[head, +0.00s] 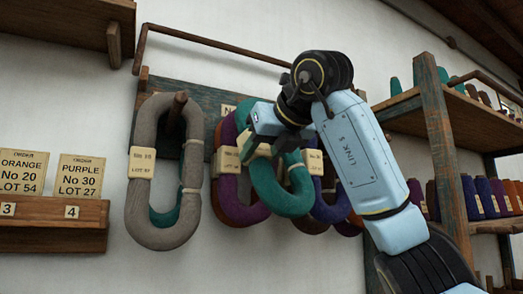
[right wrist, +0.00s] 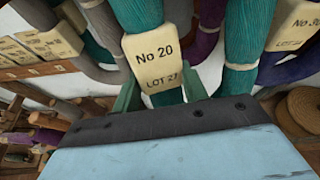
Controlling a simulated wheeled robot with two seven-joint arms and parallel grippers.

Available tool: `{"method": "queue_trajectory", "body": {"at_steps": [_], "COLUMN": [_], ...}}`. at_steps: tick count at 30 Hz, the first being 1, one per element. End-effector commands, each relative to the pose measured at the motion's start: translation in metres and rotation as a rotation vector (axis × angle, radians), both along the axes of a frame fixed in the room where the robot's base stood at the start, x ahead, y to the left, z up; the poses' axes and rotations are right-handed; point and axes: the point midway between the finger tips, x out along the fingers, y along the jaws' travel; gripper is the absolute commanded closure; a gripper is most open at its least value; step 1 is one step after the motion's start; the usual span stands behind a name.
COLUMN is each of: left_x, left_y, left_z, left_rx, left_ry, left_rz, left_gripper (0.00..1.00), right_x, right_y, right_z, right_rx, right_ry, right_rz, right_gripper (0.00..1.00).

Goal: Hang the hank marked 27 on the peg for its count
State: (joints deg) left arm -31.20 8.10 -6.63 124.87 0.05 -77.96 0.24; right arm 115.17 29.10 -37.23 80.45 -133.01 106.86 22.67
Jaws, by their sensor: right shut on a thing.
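My right gripper (head: 268,143) is shut on a teal hank (head: 284,194) in front of the peg board (head: 214,98). In the right wrist view the teal hank (right wrist: 138,12) has a cream tag (right wrist: 154,52) reading "No 20, LOT 27", right at my fingers. I cannot tell whether a peg passes through its loop. A grey hank (head: 146,205) hangs on a wooden peg (head: 178,104) at the left, with some teal showing behind it. A board label beside my gripper is mostly hidden. My left gripper is not in view.
Purple (head: 232,207) and dark blue (head: 328,211) hanks crowd behind the held one. A rail (head: 215,43) runs above the board. Order cards (head: 81,176) stand on a ledge at the left. Shelves with thread cones (head: 487,198) are at the right.

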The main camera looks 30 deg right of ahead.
Motion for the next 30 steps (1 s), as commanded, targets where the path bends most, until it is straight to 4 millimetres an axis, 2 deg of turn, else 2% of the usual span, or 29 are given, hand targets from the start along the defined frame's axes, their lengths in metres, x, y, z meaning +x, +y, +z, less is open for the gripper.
{"method": "queue_trajectory", "body": {"at_steps": [1,13,14,19,30], "left_x": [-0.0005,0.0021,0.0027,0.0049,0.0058], "left_y": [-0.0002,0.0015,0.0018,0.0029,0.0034], "left_z": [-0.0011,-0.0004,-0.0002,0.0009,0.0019], "left_rx": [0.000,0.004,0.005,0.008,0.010], "left_ry": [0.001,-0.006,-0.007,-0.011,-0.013], "left_rz": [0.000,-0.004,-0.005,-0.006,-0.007], "left_gripper": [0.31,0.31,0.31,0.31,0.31], "right_x": [0.0023,0.0025,0.0025,0.0018,-0.0044], "right_y": [0.0023,0.0032,0.0032,0.0025,0.0014], "right_z": [-0.0104,-0.0109,-0.0108,-0.0086,-0.0031], "right_rx": [-0.006,-0.007,-0.007,-0.005,-0.003], "right_ry": [0.034,0.034,0.034,0.028,0.021], "right_rz": [0.003,0.003,0.003,0.003,0.002], "right_gripper": [0.88,0.88,0.54,0.32,0.31]}}
